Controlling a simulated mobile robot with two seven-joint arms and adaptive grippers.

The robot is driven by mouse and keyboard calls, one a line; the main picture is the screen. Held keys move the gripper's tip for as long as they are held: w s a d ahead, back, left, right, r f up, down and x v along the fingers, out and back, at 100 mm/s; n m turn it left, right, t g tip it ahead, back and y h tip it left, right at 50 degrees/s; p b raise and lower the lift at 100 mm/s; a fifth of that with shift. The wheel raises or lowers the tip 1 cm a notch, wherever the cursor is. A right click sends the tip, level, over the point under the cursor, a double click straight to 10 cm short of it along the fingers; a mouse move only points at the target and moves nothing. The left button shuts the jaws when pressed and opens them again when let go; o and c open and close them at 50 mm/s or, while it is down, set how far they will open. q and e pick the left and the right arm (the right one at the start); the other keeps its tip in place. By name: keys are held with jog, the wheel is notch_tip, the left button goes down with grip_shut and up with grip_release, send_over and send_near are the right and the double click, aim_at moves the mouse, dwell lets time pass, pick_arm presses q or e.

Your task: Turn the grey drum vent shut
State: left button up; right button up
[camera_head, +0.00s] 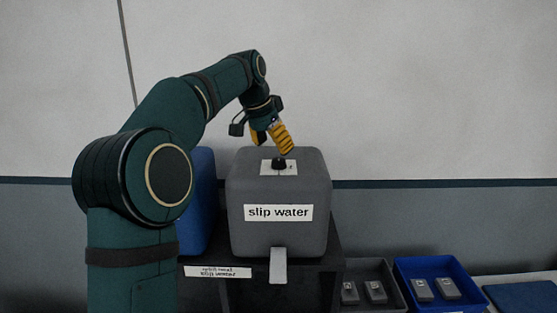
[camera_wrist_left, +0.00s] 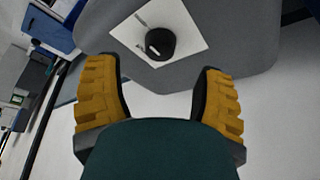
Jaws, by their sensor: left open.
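The grey drum (camera_head: 278,235) stands on a dark stand and bears a "slip water" label. Its vent is a black knob (camera_head: 279,163) on a white plate on the drum's top. In the left wrist view the vent knob (camera_wrist_left: 160,43) has a pale mark on it and sits beyond the fingertips, between their lines. My left gripper (camera_head: 272,143) is above the drum's top, pointing down close to the knob. Its yellow fingers (camera_wrist_left: 158,78) are apart with nothing between them. I cannot tell in the head view whether a finger touches the knob. My right gripper is not in view.
A blue drum (camera_head: 201,200) stands left of the grey one, partly behind my left arm. A grey bin (camera_head: 372,268) and a blue bin (camera_head: 433,263) with small grey items stand at the lower right. A wall is behind; the space above the bins is free.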

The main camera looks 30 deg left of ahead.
aim_at(279, 159)
pick_arm(q)
jog(key=x, duration=0.5)
jog(key=shift+w+f, duration=0.1)
jog(key=shift+f, duration=0.05)
jog(key=shift+d, duration=0.1)
jog(key=shift+c, duration=0.2)
grip_shut()
